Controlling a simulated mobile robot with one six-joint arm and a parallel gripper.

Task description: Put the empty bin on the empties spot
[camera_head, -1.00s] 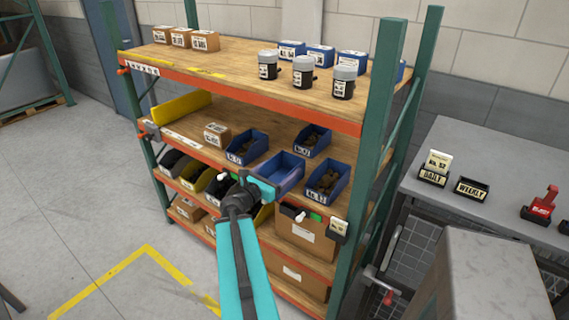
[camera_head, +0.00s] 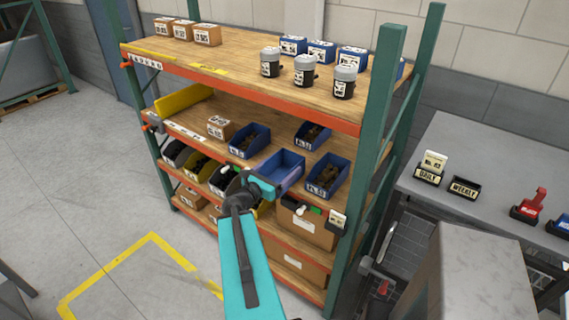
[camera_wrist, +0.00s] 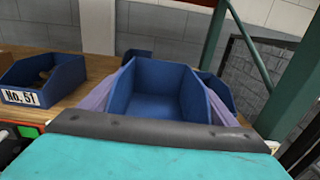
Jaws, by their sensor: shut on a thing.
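The empty blue bin (camera_head: 283,163) is at the middle shelf, between bins of dark parts. In the wrist view the bin (camera_wrist: 158,92) fills the centre, and its bare inside shows. My gripper (camera_head: 276,182) is at the bin's front, its fingers along the bin's two sides, shut on it. Whether the bin's underside touches the shelf is hidden. I cannot pick out the empties spot by any readable label. A yellow outline (camera_head: 123,253) marks the floor in front of the rack, and a yellow strip (camera_head: 208,71) lies on the top shelf.
A filled blue bin (camera_head: 327,176) is close on the right, and others (camera_head: 249,141) (camera_head: 312,133) stand left and behind. A green rack post (camera_head: 368,150) rises at the right. Jars (camera_head: 305,70) and boxes stand on the top shelf. A grey bench (camera_head: 470,150) is at the right.

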